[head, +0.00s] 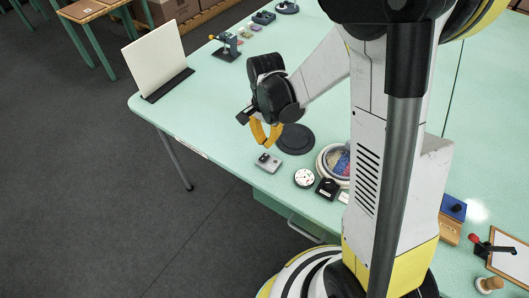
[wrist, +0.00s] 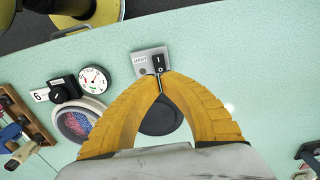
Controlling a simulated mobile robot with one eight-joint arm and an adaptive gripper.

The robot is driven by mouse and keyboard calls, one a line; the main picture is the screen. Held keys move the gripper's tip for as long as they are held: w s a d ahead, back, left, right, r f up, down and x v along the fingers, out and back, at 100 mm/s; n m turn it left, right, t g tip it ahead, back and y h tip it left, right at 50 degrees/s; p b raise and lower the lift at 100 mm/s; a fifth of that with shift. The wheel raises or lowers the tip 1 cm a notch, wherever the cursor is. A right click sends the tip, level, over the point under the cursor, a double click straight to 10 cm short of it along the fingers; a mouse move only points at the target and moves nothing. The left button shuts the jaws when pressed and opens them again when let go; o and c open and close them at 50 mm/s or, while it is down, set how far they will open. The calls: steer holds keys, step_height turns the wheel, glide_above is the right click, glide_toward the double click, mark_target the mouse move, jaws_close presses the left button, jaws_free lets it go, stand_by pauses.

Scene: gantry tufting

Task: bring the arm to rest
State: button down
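My gripper (head: 267,146) hangs over the pale green table, just behind a small grey switch box (head: 267,163). Its two yellow fingers meet at the tips in the wrist view (wrist: 161,76), with nothing visible between them. In the wrist view the switch box (wrist: 143,60) lies just beyond the fingertips, with a label and a black rocker marked I and O. Whether the tips touch the box I cannot tell. The arm is bent and reaches out over the table.
Around the gripper are a black disc (head: 295,139), a round white dial (head: 304,178), a black knob (head: 327,188) and a round bowl (head: 325,163). A white panel (head: 156,58) stands at the table's left corner. Small devices (head: 228,46) line the far side. A clipboard (head: 510,254) lies at right.

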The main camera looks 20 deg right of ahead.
steer(key=shift+r, duration=0.1)
stand_by(0.4)
steer(key=s+r+n+t, duration=0.3)
steer(key=s+r+n, duration=0.2)
steer(key=r, duration=0.4)
steer(key=s+r+n+t, duration=0.4)
steer(key=s+r, duration=0.3)
steer(key=r, duration=0.2)
steer(key=shift+s+n, duration=0.35)
steer(key=shift+n, duration=0.55)
steer(key=shift+r, duration=0.1)
